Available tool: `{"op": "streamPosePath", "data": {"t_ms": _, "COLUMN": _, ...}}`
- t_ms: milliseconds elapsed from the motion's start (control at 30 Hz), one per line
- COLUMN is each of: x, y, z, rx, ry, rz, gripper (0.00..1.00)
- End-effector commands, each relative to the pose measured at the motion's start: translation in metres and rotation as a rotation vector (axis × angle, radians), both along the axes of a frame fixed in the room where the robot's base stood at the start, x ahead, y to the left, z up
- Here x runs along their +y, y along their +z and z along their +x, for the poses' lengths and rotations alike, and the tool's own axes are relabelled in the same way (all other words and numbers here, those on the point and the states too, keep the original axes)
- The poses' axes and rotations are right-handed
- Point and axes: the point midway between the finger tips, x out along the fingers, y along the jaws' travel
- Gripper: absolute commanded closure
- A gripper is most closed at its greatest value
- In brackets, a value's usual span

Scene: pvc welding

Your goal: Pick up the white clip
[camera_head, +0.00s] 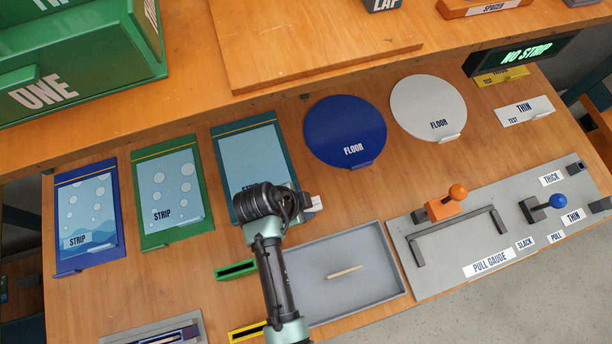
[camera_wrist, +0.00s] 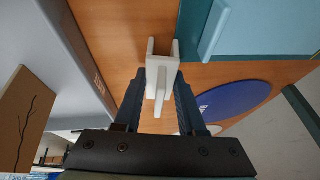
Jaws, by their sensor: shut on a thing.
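The white clip (camera_wrist: 162,77) is between the two fingers of my gripper (camera_wrist: 160,92) in the wrist view, and both fingers touch its sides. It is a small white block with two prongs at its far end and a narrow tab toward the palm. In the head view a small white part of the clip (camera_head: 317,203) shows beside my gripper (camera_head: 308,204), at the lower right corner of a teal board. My wrist hides the rest. I cannot tell whether the clip touches the wooden surface.
A grey tray (camera_head: 384,284) holding a thin pale stick (camera_head: 344,272) lies close to my gripper's right and below. The teal board (camera_head: 248,150) is just behind it. A blue disc (camera_head: 343,125) and pull gauge plate (camera_head: 492,245) are farther right. Bare wood (camera_head: 345,198) lies between.

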Motion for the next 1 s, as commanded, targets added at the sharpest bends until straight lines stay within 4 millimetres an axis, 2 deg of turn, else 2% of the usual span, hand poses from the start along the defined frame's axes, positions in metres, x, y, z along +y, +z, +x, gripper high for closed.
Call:
{"op": "streamPosePath", "data": {"t_ms": 300, "x": 0.000, "y": 0.001, "z": 0.000, "rx": -0.001, "ry": 0.000, "rz": 0.000, "gripper": 1.00}}
{"op": "streamPosePath", "data": {"t_ms": 433, "x": 0.000, "y": 0.009, "z": 0.001, "rx": -0.005, "ry": 0.000, "rz": 0.000, "gripper": 1.00}}
{"op": "streamPosePath", "data": {"t_ms": 800, "x": 0.000, "y": 0.078, "z": 0.001, "rx": -0.006, "ry": -0.001, "rz": 0.002, "gripper": 1.00}}
{"op": "streamPosePath", "data": {"t_ms": 1000, "x": 0.000, "y": 0.098, "z": 0.001, "rx": -0.003, "ry": 0.000, "rz": 0.000, "gripper": 1.00}}
